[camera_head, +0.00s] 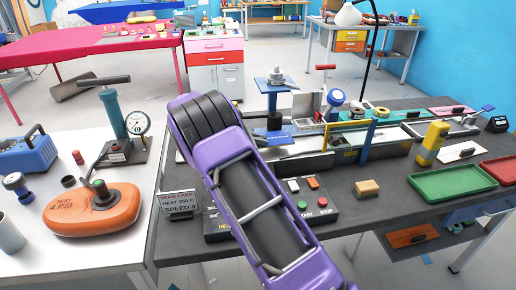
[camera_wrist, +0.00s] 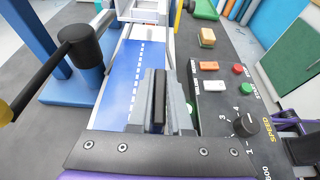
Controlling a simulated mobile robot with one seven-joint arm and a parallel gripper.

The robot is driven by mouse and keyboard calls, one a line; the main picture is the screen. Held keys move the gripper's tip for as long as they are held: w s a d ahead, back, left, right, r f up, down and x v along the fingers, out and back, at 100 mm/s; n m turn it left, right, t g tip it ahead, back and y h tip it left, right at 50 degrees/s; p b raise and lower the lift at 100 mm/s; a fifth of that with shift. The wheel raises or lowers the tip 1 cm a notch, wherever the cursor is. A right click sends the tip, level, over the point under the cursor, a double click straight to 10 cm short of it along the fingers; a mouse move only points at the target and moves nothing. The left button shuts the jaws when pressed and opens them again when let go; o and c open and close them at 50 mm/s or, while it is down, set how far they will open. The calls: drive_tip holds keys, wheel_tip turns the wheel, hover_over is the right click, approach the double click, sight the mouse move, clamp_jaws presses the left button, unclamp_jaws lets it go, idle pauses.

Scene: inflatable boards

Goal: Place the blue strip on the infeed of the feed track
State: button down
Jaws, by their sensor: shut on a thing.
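The blue strip (camera_wrist: 124,72), with a white dashed line along it, shows beneath my gripper in the wrist view. My gripper (camera_wrist: 159,112) is shut on a dark upright grip on the strip. The strip lies lengthwise over the pale feed track (camera_wrist: 140,33), which runs away toward the rollers; whether it touches the bed cannot be told. In the head view a part of the blue strip (camera_head: 276,138) shows at the left end of the track (camera_head: 310,163). My purple arm hides the gripper and the near end there.
The control panel (camera_head: 305,203) sits close beside the track, with a yellow block (camera_head: 366,188) to its right. A blue stand (camera_wrist: 80,75) rises left of the strip in the wrist view. Green (camera_head: 452,184) and red trays (camera_head: 502,169) lie at the right of the bench.

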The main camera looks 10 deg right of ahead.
sight(258, 146)
drive_tip(key=shift+f, duration=1.45)
drive_tip(key=shift+f, duration=0.1)
drive_tip(key=c, duration=0.8)
unclamp_jaws()
drive_tip(key=shift+c, duration=0.2)
drive_tip(key=shift+a, duration=0.15)
drive_tip(key=v, duration=1.2)
drive_tip(key=shift+p, duration=0.35)
